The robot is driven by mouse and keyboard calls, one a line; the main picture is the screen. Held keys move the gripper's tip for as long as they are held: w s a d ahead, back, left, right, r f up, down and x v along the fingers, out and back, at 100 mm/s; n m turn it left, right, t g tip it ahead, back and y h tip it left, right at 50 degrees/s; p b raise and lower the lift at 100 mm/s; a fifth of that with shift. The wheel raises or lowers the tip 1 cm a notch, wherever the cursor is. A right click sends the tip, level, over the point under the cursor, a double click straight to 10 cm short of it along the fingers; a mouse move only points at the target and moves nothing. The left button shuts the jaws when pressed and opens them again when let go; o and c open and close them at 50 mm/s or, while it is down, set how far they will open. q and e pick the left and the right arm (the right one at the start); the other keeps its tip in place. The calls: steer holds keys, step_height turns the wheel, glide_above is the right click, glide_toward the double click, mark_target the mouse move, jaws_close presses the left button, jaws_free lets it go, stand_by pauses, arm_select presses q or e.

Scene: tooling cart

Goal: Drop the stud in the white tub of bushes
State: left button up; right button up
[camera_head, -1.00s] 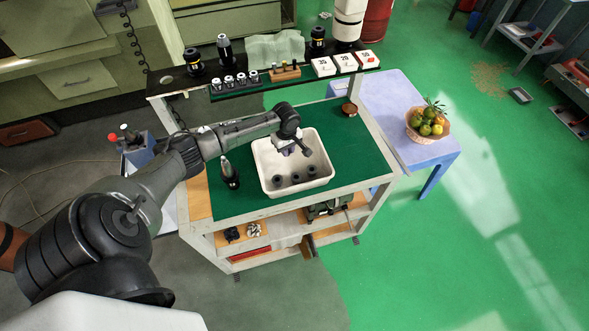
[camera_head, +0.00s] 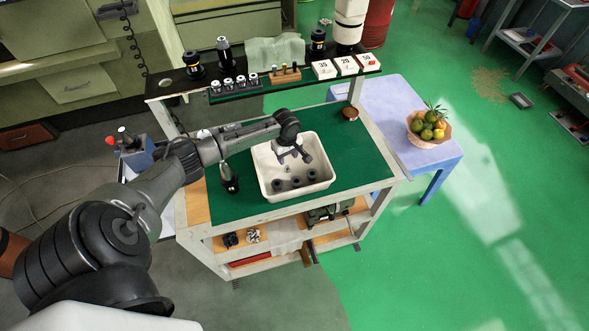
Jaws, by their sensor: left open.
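The white tub (camera_head: 266,177) stands on the green top of the cart. Several dark grey bushes (camera_head: 295,182) lie on its floor. My left gripper (camera_head: 294,156) reaches in from the left and hangs over the far half of the tub, with its fingers spread and nothing visible between them. A small pale speck (camera_head: 287,168) shows in the tub just below the fingers; it may be the stud, but it is too small to tell. My right gripper is not in view.
A dark upright tool (camera_head: 230,180) stands left of the tub. A round brown item (camera_head: 350,113) sits at the mat's far right corner. The raised back shelf (camera_head: 270,83) holds tool holders and number cards. The green mat (camera_head: 352,160) is clear right of the tub.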

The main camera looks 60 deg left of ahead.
arm_select(q)
step_height(320, 180, up, 14)
stand_by(0.6)
steer(key=shift+f, duration=0.1)
stand_by(0.5)
